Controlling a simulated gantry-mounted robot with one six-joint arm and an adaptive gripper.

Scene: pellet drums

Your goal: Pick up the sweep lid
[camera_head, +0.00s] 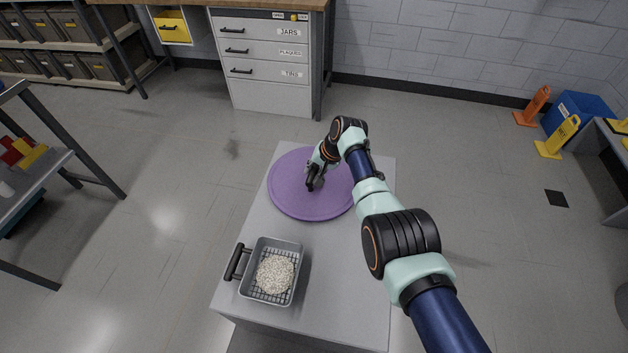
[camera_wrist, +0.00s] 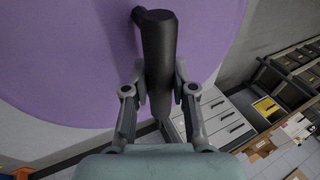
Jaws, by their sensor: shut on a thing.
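The sweep lid (camera_head: 290,195) is a flat purple disc at the far end of the grey block in the head view. It fills much of the wrist view (camera_wrist: 70,60). A black bar handle (camera_wrist: 158,40) stands out from its face. My gripper (camera_head: 315,181) is over the lid. In the wrist view its two fingers (camera_wrist: 160,92) lie on either side of the handle and are shut on it. The underside of the lid is hidden, and I cannot tell whether it rests on the block or is just clear of it.
A grey wire-bottomed basket (camera_head: 244,290) with white pellets (camera_head: 275,273) sits at the near end of the block (camera_head: 345,290). A drawer cabinet (camera_head: 262,75) stands behind. A bench (camera_head: 40,185) is at left. Orange and yellow floor signs (camera_head: 560,137) stand at right. Open floor surrounds the block.

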